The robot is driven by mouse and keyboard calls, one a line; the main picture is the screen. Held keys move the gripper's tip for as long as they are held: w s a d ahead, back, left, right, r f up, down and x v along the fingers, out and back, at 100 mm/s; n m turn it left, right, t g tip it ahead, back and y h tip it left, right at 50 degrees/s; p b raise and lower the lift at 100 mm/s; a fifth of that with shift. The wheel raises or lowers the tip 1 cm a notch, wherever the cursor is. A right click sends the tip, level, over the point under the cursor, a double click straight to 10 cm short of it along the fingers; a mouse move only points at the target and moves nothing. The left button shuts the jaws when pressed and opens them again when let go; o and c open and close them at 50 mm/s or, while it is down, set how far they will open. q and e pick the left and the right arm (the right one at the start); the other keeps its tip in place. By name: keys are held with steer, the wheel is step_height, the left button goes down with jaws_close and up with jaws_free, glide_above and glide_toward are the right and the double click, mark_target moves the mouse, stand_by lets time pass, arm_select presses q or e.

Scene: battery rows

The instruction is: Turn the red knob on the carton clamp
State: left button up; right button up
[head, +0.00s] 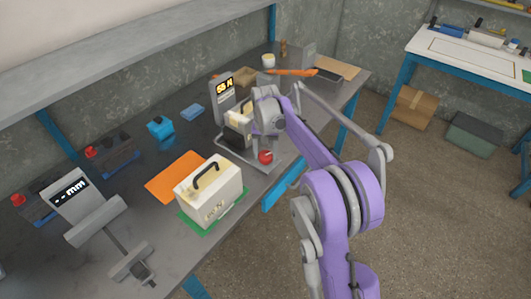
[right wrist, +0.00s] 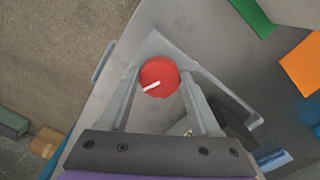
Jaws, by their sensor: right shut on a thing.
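The carton clamp (head: 222,98) stands on the grey bench, with an upright display that appears to read 50 N. A pale boxy item, partly hidden by my arm, sits in it. The red knob (head: 265,157) is at the clamp's front end; in the right wrist view the round red knob (right wrist: 158,77) has a white pointer mark slanting down to the left. My right gripper (right wrist: 158,88) is shut on the knob, one finger on each side. In the head view my arm hides part of the clamp. My left gripper is not in view.
A cream battery with a black handle (head: 208,188) stands on a green mat in front, beside an orange mat (head: 170,180). A gauge with a display (head: 72,192) stands at the lower left. A blue block (head: 160,128) and dark batteries (head: 110,155) are further left.

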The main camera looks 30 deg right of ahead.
mark_target(266, 155)
steer(key=o, duration=1.4)
step_height(266, 155, up, 11)
steer(key=shift+f+p, duration=0.1)
steer(key=shift+p, duration=0.45)
